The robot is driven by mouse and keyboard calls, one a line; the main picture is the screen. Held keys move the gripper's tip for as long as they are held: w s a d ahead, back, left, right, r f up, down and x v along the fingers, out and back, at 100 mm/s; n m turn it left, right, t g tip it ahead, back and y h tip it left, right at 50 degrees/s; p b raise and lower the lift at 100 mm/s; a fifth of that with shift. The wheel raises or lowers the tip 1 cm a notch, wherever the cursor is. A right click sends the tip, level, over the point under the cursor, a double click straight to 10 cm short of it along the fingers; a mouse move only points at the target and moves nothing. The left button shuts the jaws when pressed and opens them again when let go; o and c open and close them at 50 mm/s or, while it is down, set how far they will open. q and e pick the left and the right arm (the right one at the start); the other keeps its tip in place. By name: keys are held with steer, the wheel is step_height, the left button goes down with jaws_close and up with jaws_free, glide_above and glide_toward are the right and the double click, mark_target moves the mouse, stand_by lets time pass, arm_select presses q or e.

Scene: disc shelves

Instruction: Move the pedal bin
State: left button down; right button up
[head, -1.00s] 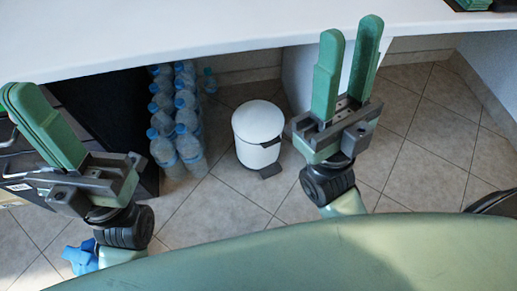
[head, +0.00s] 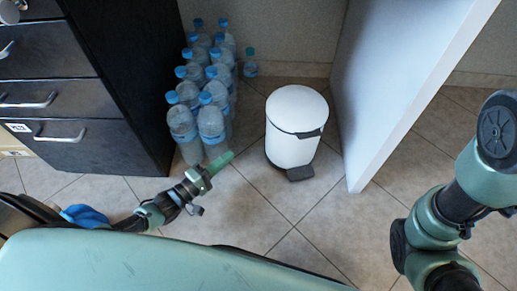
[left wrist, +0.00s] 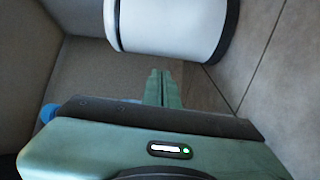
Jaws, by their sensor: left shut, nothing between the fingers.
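The pedal bin (head: 294,128) is a white cylinder with a domed lid, a dark base ring and a dark pedal at its front. It stands upright on the tiled floor. My left gripper (head: 222,160) is low, to the left of the bin and apart from it, its green fingers shut and empty. In the left wrist view the bin (left wrist: 170,25) fills the top, turned on its side by the camera, beyond the closed fingertips (left wrist: 162,85). My right arm shows at the right of the head view, but its gripper is outside the picture.
Several water bottles (head: 212,125) with blue caps stand left of the bin, close to my left gripper. A black drawer cabinet (head: 60,100) is farther left. A white panel (head: 385,85) rises just right of the bin, with a wall behind. The floor in front is clear.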

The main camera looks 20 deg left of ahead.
arm_select(q)
steer(key=s+d+b+x, duration=0.1)
steer(key=b+x, duration=0.7)
steer(key=x, duration=0.4)
steer(key=shift+w+d+f, duration=0.25)
steer(key=shift+d+f, duration=0.25)
steer(key=shift+f, duration=0.05)
